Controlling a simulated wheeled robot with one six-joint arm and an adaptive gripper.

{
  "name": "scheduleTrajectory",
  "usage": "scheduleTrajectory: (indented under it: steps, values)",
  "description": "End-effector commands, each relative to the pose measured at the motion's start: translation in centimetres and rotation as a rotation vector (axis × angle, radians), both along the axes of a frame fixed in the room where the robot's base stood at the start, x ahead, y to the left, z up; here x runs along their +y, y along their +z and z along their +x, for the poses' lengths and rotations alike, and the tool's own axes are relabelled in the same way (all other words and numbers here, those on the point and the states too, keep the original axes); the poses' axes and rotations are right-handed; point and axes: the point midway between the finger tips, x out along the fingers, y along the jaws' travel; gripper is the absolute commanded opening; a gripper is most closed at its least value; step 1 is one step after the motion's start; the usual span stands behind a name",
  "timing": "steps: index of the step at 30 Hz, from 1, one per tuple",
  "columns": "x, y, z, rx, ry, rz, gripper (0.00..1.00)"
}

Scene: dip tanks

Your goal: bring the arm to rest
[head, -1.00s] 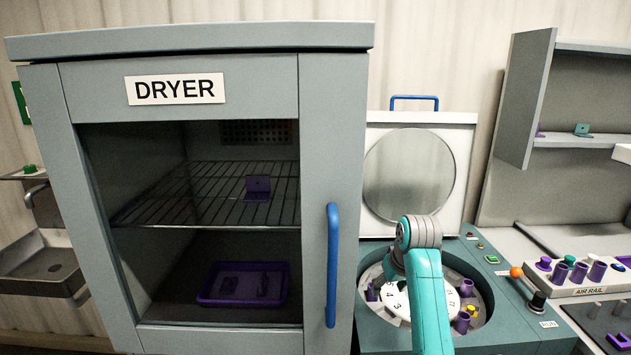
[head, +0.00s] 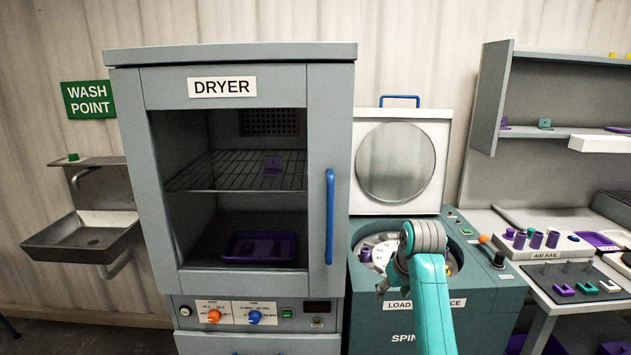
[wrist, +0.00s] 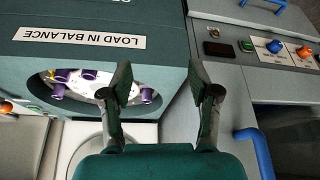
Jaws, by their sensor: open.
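My gripper (wrist: 162,85) is open in the wrist view, with nothing between its fingers. In the head view my gripper (head: 384,285) shows small at the end of my teal arm (head: 432,300), in front of the spinner. The spinner (head: 390,340) is a blue-grey machine with its round-windowed lid (head: 396,163) raised. Its drum, with purple and yellow parts inside, is partly hidden behind my arm in the head view. In the wrist view the drum opening (wrist: 100,88) and the LOAD IN BALANCE label (wrist: 80,37) lie beyond the fingers.
The dryer (head: 130,170) stands left of the spinner, a purple tray (head: 232,259) and wire rack (head: 215,172) inside. A wash point sink (head: 80,243) is at far left. The air rail (head: 545,255) is at right, below a shelf (head: 560,140).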

Motion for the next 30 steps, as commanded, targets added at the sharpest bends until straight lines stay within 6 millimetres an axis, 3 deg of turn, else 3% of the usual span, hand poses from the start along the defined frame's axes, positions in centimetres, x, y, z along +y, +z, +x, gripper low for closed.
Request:
scheduleTrajectory:
  steps: [10, 17, 23, 30]
  values:
    - [0.1, -2.8, -0.6, -0.022, -0.008, 0.002, 0.61]
    - [0.2, -6.2, -1.6, -0.051, -0.019, 0.005, 0.61]
    - [0.3, -10.5, -3.3, -0.089, -0.034, 0.009, 0.61]
    - [0.5, -18.1, -7.8, -0.168, -0.063, 0.015, 0.61]
